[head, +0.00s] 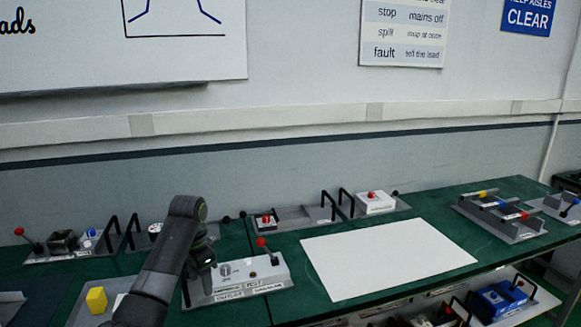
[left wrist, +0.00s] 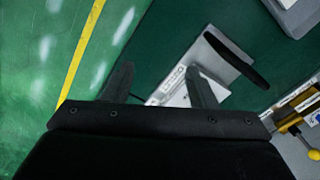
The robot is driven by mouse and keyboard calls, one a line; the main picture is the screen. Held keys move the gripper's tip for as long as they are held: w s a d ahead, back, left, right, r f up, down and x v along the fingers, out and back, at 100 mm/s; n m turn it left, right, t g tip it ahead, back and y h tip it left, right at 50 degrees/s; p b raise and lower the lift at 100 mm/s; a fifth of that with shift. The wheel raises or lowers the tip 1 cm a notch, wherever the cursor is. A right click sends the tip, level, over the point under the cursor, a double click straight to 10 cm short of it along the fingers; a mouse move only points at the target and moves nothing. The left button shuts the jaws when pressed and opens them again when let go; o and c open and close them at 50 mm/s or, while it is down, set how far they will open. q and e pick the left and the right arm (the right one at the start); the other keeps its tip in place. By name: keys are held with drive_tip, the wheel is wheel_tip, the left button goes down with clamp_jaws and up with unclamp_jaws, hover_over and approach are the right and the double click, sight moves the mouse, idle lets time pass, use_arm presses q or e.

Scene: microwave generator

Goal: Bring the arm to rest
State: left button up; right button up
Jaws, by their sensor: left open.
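My left arm comes in at the bottom left of the head view, rises to a bent elbow-like joint and turns down. My left gripper (head: 208,283) hangs at the left end of a white control box (head: 240,275) with a red-knobbed lever. In the left wrist view my left gripper (left wrist: 158,68) shows two dark fingers spread apart with nothing held between them. Beyond the fingers lies a pale plate (left wrist: 180,90) with printed text and a black bar handle (left wrist: 235,57). Whether the fingers touch it, I cannot tell. My right gripper is in neither view.
A green bench carries a bare white sheet (head: 390,257), a yellow block (head: 96,300) left of my arm, and a white box with a red button (head: 375,202) at the back. Several lever and handle units line the back. The wall stands behind.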

use_arm(q)
drive_tip(key=s+a+f+n+t, duration=0.1)
drive_tip(key=s+a+f+n, duration=0.15)
drive_tip(key=s+f, duration=0.65)
drive_tip(key=s+a+f+n+t, duration=0.1)
drive_tip(key=s+a+f+n, duration=0.15)
drive_tip(key=s+f, duration=0.65)
drive_tip(key=s+a+r+n+t+y, duration=0.1)
drive_tip(key=s+a+n, duration=0.1)
drive_tip(key=s, duration=1.1)
drive_tip(key=s+a+r+n+y, duration=0.1)
drive_tip(key=s+n, duration=0.1)
drive_tip(key=s, duration=1.2)
wheel_tip(320, 180, down, 26)
drive_tip(key=a+g+b, duration=0.1)
drive_tip(key=a, duration=0.1)
drive_tip(key=s+d+f+g+h+b, duration=0.1)
drive_tip(key=s+f, duration=1.4)
drive_tip(key=f, duration=0.1)
drive_tip(key=shift+s+d+f, duration=0.15)
drive_tip(key=shift+d+f, duration=0.05)
drive_tip(key=shift+d, duration=0.05)
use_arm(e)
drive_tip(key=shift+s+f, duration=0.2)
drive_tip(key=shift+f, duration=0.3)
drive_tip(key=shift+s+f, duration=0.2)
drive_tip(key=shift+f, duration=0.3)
